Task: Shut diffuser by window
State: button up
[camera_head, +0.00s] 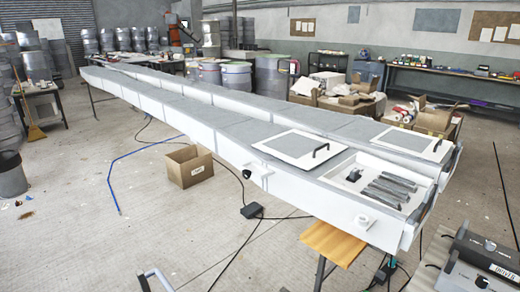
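I cannot make out a diffuser or a clear window in the head view. A dark panel (438,20), perhaps slatted, is high on the back wall at the right; I cannot tell what it is. My gripper is not in view.
A long white and grey mould (235,122) runs from the far left to the near right, with two handled white panels (301,148) (410,141) on top and an open tray (365,172) of tools at its near end. A cardboard box (189,166) and cables lie on the floor. The left floor is mostly clear.

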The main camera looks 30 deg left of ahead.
aim_at(306, 151)
jog(key=u, duration=0.95)
jog(key=i, duration=0.5)
jog(key=u, duration=0.55)
jog(key=i, duration=0.9)
jog(key=u, duration=0.9)
